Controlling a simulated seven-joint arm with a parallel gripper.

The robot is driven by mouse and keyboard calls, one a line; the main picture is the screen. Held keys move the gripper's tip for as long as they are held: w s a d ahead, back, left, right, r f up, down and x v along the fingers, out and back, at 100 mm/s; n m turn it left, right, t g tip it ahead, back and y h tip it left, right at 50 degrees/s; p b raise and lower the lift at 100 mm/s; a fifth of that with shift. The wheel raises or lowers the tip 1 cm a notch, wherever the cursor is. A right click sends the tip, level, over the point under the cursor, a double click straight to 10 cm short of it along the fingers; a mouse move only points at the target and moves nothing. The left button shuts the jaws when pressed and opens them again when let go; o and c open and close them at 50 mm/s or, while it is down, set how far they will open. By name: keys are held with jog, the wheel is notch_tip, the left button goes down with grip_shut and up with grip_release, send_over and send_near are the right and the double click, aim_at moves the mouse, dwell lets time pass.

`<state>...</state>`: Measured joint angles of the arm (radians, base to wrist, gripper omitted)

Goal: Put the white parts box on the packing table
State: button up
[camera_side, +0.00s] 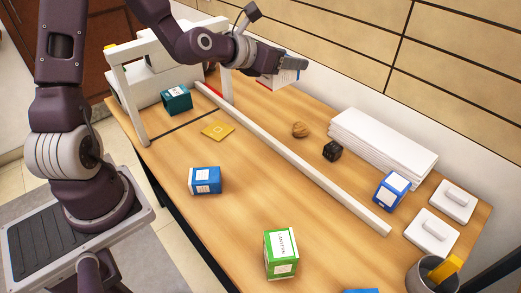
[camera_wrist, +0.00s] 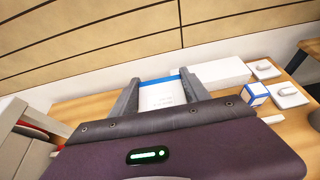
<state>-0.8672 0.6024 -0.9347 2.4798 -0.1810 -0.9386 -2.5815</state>
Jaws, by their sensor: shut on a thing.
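The white parts box (camera_side: 284,79) is in my gripper (camera_side: 296,64), held in the air above the back of the wooden table (camera_side: 245,185). It shows a white face with a red edge in the side view. In the wrist view the white box (camera_wrist: 161,96), with a blue top edge, sits between the two fingers of my gripper (camera_wrist: 161,79). The fingers are shut on its sides. Its lower part is hidden behind the gripper body. I cannot tell whether the wooden table is the packing table.
A long white bar (camera_side: 300,160) runs across the table, beside a white gate frame (camera_side: 117,80). Teal (camera_side: 176,98), blue (camera_side: 205,180) and green (camera_side: 281,252) boxes stand in front.

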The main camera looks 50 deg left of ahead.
jog(key=s+d+f+m+g+h, duration=0.1)
jog(key=s+d+f+m+h, duration=0.1)
jog(key=f, duration=0.7)
jog(key=s+d+f+m+h, duration=0.2)
jog(key=s+d+f+h, duration=0.1)
jog(key=f, duration=0.7)
jog(key=s+d+f+m+g+h, duration=0.1)
jog(key=s+d+f+m+h, duration=0.1)
jog(key=f, duration=0.7)
jog(key=shift+s+d+f+m+g+h, duration=0.15)
jog(key=shift+s+m, duration=0.1)
jog(key=shift+s, duration=0.2)
jog(key=shift+s+d+f+m+g+h, duration=0.15)
jog(key=shift+s+m, duration=0.1)
jog(key=shift+s, duration=0.2)
jog(key=shift+f, duration=0.1)
jog(key=o, duration=1.4)
jog(key=shift+f, duration=0.1)
jog(key=v, duration=0.4)
jog(key=shift+a, duration=0.1)
jog(key=shift+o, duration=0.5)
jog(key=shift+s+a+r, duration=0.2)
jog(key=shift+s, duration=0.2)
